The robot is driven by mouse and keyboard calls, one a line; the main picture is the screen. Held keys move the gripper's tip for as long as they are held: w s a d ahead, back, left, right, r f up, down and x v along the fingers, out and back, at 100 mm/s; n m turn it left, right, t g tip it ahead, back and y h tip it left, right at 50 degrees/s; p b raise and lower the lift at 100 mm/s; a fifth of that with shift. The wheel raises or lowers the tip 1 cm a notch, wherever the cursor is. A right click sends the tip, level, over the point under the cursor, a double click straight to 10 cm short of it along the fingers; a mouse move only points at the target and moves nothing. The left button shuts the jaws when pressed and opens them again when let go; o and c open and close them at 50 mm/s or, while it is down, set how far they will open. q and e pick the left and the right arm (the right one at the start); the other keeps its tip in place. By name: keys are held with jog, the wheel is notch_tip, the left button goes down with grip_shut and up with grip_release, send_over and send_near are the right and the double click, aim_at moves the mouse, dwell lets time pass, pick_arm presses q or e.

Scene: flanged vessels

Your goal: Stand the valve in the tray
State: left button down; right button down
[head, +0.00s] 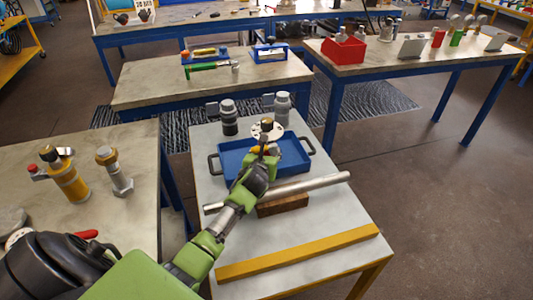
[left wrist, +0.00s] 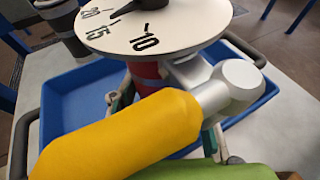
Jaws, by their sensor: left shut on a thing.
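The valve has a white dial (head: 267,129) with black numbers and a dark knob on top. In the left wrist view its dial (left wrist: 145,25) sits above a red body, with a silver side part and a thick yellow piece in front. My left gripper (head: 262,152) is shut on the valve, over the blue tray (head: 292,157). The valve looks roughly upright, dial up. Its lower end is hidden by the gripper and the yellow piece, so I cannot tell whether it touches the tray floor (left wrist: 66,95). My right gripper is not in view.
A metal pipe (head: 316,185) lies on a wooden block (head: 283,205) in front of the tray. A yellow bar (head: 300,252) lies along the table's front. Fittings stand on the left table.

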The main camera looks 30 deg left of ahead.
aim_at(268, 149)
pick_arm(q)
jog(key=shift+r, duration=0.2)
jog(key=c, duration=1.2)
grip_release()
jog(key=shift+f, duration=0.2)
jog(key=shift+o, duration=0.2)
jog(key=shift+s, duration=0.1)
jog(key=p+v, duration=0.1)
jog(key=v, duration=1.1)
